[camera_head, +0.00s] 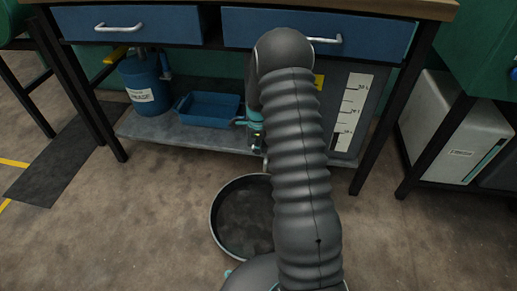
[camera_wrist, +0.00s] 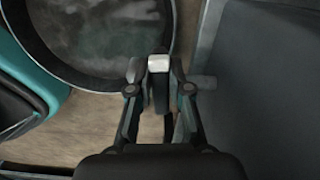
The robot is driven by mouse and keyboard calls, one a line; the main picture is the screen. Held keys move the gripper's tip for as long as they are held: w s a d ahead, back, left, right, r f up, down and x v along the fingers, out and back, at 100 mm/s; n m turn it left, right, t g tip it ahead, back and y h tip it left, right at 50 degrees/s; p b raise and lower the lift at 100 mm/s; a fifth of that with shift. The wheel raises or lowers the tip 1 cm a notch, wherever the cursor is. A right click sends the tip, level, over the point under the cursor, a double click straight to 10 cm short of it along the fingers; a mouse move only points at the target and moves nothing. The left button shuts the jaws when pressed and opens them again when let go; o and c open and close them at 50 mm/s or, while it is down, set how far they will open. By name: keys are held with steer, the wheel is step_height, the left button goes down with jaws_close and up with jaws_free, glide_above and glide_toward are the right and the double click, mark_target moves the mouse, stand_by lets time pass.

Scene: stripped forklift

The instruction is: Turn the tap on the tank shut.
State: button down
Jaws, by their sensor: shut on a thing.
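The grey tank (camera_head: 342,125) stands on the lower shelf of the workbench, with a white level scale on its front. It also shows as a flat grey wall at the right of the wrist view (camera_wrist: 270,95). My gripper (camera_wrist: 159,78) is shut on a small pale piece, the tap's handle (camera_wrist: 159,63), in front of the tank. A short grey stub (camera_wrist: 203,82) sticks out from the tank towards it. In the head view my gripper (camera_head: 256,138) is partly hidden by my arm, and the tap's angle cannot be read.
A round dark pan (camera_head: 240,215) with liquid lies on the floor below; it also shows in the wrist view (camera_wrist: 100,35). A blue tray (camera_head: 208,107) and a blue can (camera_head: 147,90) are on the shelf. A white container (camera_head: 455,130) stands at the right.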

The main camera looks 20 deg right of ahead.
steer(key=shift+d+m, duration=0.25)
steer(key=shift+m, duration=0.35)
steer(key=c, duration=1.1)
jaws_free()
steer(key=shift+d, duration=0.1)
steer(key=shift+w+a, duration=0.1)
steer(key=shift+a, duration=0.1)
step_height(320, 180, up, 8)
steer(key=shift+f, duration=0.25)
